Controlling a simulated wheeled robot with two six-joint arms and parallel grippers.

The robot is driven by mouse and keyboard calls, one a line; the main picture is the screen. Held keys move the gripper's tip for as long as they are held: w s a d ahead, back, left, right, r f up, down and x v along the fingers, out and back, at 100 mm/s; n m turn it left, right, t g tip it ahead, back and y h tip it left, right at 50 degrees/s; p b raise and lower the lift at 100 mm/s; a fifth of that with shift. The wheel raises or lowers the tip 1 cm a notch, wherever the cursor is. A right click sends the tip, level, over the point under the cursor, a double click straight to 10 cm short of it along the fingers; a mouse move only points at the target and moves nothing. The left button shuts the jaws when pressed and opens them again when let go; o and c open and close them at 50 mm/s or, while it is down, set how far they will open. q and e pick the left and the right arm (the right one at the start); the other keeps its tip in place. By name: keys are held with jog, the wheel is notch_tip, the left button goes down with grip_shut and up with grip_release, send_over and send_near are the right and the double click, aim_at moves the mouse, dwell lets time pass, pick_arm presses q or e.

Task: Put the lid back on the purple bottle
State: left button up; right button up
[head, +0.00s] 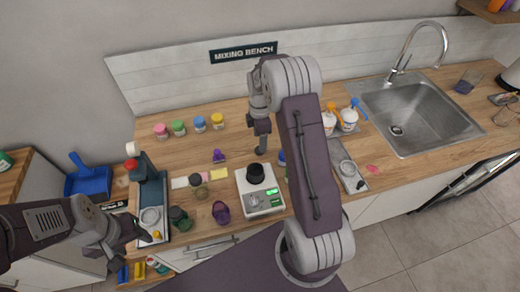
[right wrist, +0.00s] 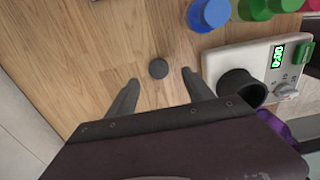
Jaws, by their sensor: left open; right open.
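The purple bottle (head: 221,213) stands near the counter's front edge, left of the scale. Its top looks dark and open; part of something purple also shows at the lower right of the right wrist view (right wrist: 274,124). A small dark round disc (right wrist: 158,68), which looks like a lid, lies flat on the wood. My right gripper (right wrist: 160,88) is open above the counter, the disc between and slightly beyond its fingertips, untouched. In the head view my right gripper (head: 262,143) hides the disc. My left gripper (head: 143,236) is open and empty at the counter's left front, away from the bottle.
A white scale (head: 246,181) bearing a black cup (head: 256,173) stands close to my right gripper. A dark green jar (head: 180,218) is left of the bottle. Several coloured jars (head: 199,123) line the back. A sink (head: 415,110) is at right. Wood around the disc is clear.

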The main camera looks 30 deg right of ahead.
jog(key=shift+w+a+f, duration=0.1)
notch_tip(320, 180, down, 5)
jog(key=shift+f+p, duration=0.1)
jog(key=shift+p, duration=0.5)
grip_shut()
